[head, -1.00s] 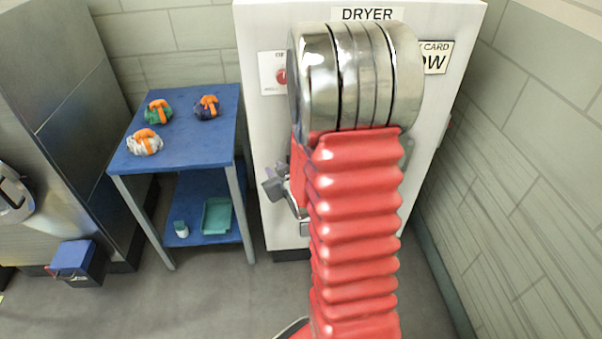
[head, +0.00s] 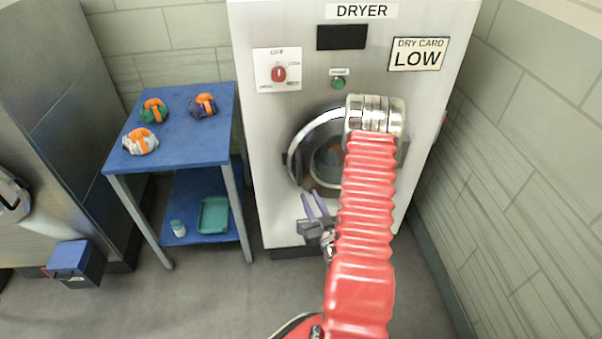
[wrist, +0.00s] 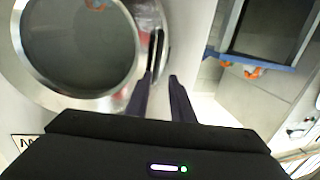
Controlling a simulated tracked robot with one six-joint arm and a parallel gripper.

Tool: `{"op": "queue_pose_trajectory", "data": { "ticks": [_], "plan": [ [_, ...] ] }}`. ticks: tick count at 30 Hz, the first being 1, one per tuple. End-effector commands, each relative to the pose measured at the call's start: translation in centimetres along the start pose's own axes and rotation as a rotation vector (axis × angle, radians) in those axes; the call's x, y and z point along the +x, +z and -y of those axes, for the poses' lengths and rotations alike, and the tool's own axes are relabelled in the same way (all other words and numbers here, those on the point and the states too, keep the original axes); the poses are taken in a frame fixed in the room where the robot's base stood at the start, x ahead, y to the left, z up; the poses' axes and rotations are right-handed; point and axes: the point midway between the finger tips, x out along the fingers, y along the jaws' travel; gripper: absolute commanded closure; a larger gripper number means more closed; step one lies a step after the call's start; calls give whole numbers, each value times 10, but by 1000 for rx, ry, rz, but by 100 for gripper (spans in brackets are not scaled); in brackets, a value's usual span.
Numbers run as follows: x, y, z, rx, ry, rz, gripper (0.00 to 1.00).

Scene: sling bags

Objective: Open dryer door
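The white dryer (head: 268,210) has a round, metal-rimmed door (head: 300,140) that looks shut, partly hidden behind my red arm. A small dark handle (head: 286,159) sits at the rim's left edge. My gripper (head: 312,198) is open, with purple fingers apart, in front of the dryer below and right of the handle. In the wrist view the door's glass (wrist: 80,45) fills the upper left. The dark handle (wrist: 155,45) lies just beyond my two fingertips (wrist: 160,75), roughly in line with the gap. Nothing is seen between the fingers.
Left of the dryer, a blue table (head: 185,150) holds several bags with orange straps; its lower shelf holds a teal tray (head: 214,215) and a small bottle (head: 178,228). A dial (head: 279,74) and green button (head: 338,83) are above the door. A wall is close on the right.

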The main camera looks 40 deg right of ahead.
Motion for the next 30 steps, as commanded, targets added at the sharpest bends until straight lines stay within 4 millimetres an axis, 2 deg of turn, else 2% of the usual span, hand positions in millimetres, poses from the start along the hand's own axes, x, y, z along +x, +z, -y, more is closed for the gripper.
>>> {"op": "queue_pose_trajectory", "data": {
  "ticks": [5,17,23,30],
  "plan": [
    [-9,4,-5,17,16,-27,78],
    [-6,4,-5,16,15,-28,78],
    [10,3,-5,13,13,-30,78],
    [45,1,-5,15,13,-30,78]
  ]
}}
